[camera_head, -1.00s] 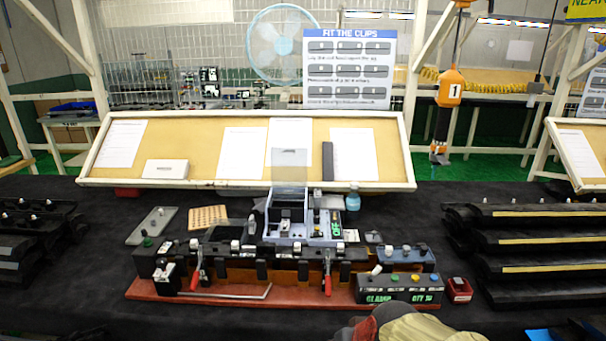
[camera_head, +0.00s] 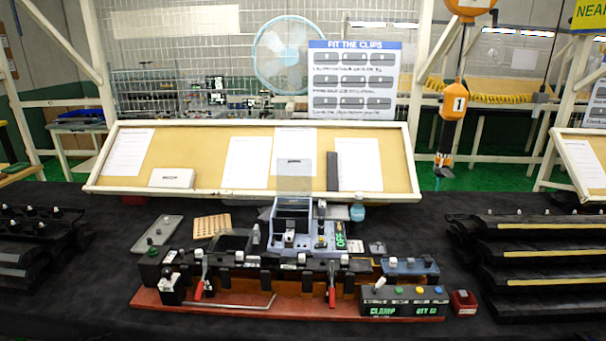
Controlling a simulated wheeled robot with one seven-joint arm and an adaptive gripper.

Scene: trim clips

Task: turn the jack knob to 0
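The black clamp fixture (camera_head: 246,276) stands on a red base plate (camera_head: 239,305) in the middle of the dark table. Several small pale knobs and two red-handled clamps show along it. A small black block (camera_head: 171,289) with a pale top sits at its left end. A control box (camera_head: 403,301) with coloured buttons and green lettering, "CLAMP" and "QTY" with an unclear number, stands at its right end. No label marks the jack knob, and I cannot tell which knob it is or its setting. My gripper is not in view.
A grey-blue machine (camera_head: 294,238) with a green display stands behind the fixture. A grey plate (camera_head: 158,234) and a tan perforated block (camera_head: 212,226) lie at its left. A small red box (camera_head: 463,303) is at right. Stacked dark trim racks (camera_head: 530,279) fill the right side.

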